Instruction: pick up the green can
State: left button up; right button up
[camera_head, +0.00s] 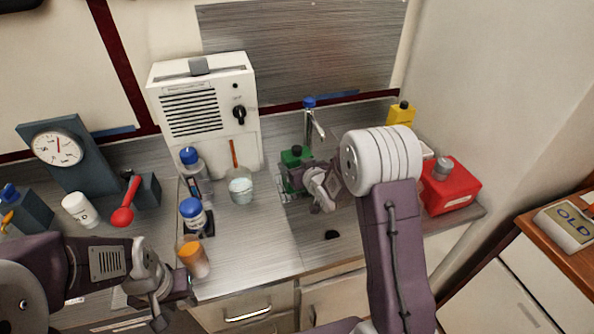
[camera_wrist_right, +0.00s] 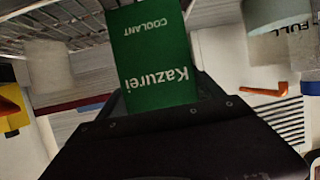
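The green can (camera_head: 297,157) is at the back of the counter by the wire rack, partly hidden by my right gripper. In the right wrist view, the can (camera_wrist_right: 155,60) shows upside down with the words Kazurei COOLANT, directly in front of the dark gripper body. My right gripper (camera_head: 308,182) is at the can; whether its fingers press on it cannot be made out. My left gripper (camera_head: 172,300) is open and empty near the counter's front edge, below the orange-filled jar.
A wire rack (camera_wrist_right: 60,25) is close to the can. A tap (camera_head: 314,122) stands behind it. A flask (camera_head: 240,187), blue-capped bottles (camera_head: 195,218) and an orange-filled jar (camera_head: 194,257) stand left. A red container (camera_head: 450,187) and a yellow one (camera_head: 400,113) are right.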

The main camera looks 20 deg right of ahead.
jog(key=c, duration=1)
jog(key=shift+w, duration=0.1)
jog(key=shift+r, duration=0.1)
notch_tip(320, 180, up, 16)
jog(key=p, duration=0.3)
notch_tip(320, 180, up, 12)
jog(key=p, duration=0.8)
